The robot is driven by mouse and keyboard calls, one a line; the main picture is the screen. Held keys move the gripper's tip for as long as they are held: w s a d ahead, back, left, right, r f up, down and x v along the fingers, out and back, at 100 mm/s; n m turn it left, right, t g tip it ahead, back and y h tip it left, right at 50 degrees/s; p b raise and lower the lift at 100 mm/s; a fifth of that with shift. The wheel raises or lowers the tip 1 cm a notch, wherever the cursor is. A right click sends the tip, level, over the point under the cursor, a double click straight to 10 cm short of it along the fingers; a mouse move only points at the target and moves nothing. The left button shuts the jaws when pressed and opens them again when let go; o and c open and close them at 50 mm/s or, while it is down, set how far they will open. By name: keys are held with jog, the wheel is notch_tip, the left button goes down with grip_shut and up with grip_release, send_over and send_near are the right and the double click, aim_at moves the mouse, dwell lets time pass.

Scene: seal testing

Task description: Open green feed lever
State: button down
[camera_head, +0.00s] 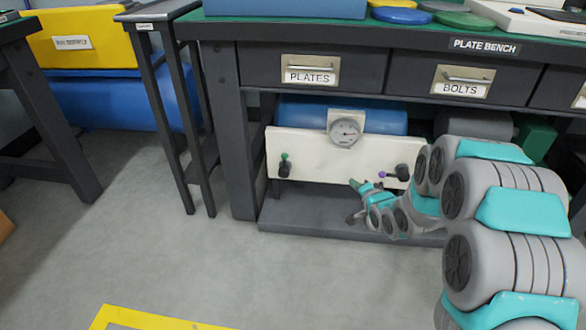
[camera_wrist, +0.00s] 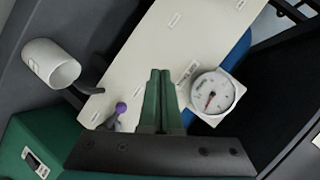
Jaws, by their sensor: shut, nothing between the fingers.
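A cream panel (camera_head: 318,152) under the bench carries a lever with a green knob (camera_head: 284,157) on a dark mount at its left end. The green lever does not show in the wrist view. A lever with a purple knob (camera_head: 383,174) is at the panel's right; the purple knob also shows in the wrist view (camera_wrist: 121,108). My gripper (camera_head: 353,183) is in front of the lower right part of the panel, to the right of the green lever and apart from it. In the wrist view its green fingers (camera_wrist: 160,72) are together and empty.
A round dial gauge (camera_head: 345,132) is mounted at the top middle of the panel, before a blue tank (camera_head: 385,117). The grey lower shelf (camera_head: 300,213) lies below the panel. A bench leg (camera_head: 233,150) stands left of the panel.

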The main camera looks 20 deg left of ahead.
jog(key=s+a+f+m+t+y, duration=0.1)
jog(key=a+f+y, duration=0.15)
jog(key=a, duration=0.25)
jog(key=s+a+f+m+y, duration=0.1)
jog(key=a+m+y, duration=0.15)
jog(key=a, duration=0.25)
jog(key=y+b, duration=0.1)
jog(key=b, duration=0.1)
send_near(285, 164)
jog(key=w+a, duration=0.2)
jog(key=w, duration=0.4)
jog(key=shift+s+a+r+n, duration=0.1)
jog(key=shift+a+r+n, duration=0.05)
jog(key=shift+a, duration=0.35)
jog(key=shift+s+a+r+n, duration=0.1)
jog(key=shift+a+r, duration=0.05)
jog(key=shift+a, duration=0.3)
jog(key=shift+s+a+r+n+p, duration=0.1)
jog(key=shift+a+r+n+p, duration=0.15)
jog(key=shift+a+n+p, duration=0.25)
jog(key=shift+a, duration=0.1)
